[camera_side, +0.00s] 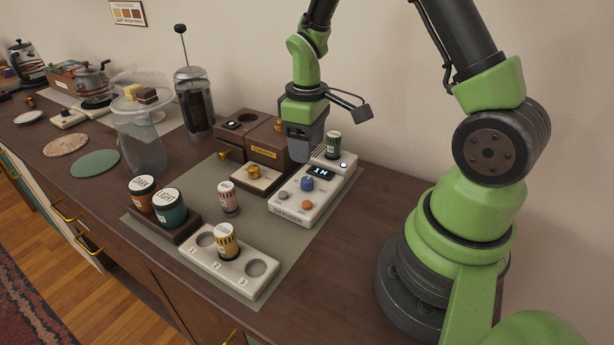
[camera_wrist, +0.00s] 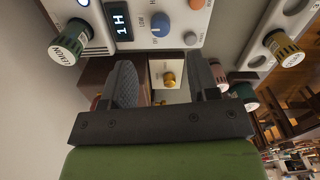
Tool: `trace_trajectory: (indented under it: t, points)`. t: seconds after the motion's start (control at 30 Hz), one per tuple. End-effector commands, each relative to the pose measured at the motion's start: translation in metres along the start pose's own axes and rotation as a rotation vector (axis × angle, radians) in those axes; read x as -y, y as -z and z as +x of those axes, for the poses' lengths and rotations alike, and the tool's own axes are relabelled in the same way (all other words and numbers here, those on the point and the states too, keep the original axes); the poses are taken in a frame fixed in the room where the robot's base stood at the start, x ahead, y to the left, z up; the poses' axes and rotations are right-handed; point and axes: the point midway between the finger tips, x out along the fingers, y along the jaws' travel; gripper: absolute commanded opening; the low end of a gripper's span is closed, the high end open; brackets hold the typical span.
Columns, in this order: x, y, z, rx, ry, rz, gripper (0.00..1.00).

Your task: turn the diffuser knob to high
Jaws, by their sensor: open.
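The diffuser (camera_side: 299,216) is a white panel with a lit display reading "1H". Its blue knob (camera_side: 307,184) stands in the middle, with small labels around it; I cannot tell which setting it points to. The knob also shows in the wrist view (camera_wrist: 161,25), beyond my fingertips. A grey button (camera_side: 283,195) and an orange button (camera_side: 306,205) sit near it. My gripper (camera_side: 302,158) hangs above the diffuser's back left side, apart from the knob. In the wrist view my two fingers (camera_wrist: 164,82) are spread with nothing held between them.
A wooden box (camera_side: 266,142) and a brass knob on a pale plate (camera_side: 253,171) are to the left. A pink bottle (camera_side: 229,198) and a white rack (camera_side: 206,261) with a yellow bottle (camera_side: 226,242) stand in front.

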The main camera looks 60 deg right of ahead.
Motion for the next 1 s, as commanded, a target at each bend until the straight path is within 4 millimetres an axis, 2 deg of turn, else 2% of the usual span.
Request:
trace_trajectory:
  t: [0.2,0.4,0.6,0.83,1.0]
  points:
    - [0.001,-0.001,0.043,0.007,0.005,0.001,0.55]
    - [0.001,-0.001,0.071,0.002,0.003,0.002,0.55]
    - [0.001,0.0,0.081,-0.001,0.002,0.002,0.55]
    - [0.001,0.0,0.081,-0.001,0.002,0.002,0.55]
    - [0.001,0.0,0.081,-0.001,0.002,0.002,0.16]
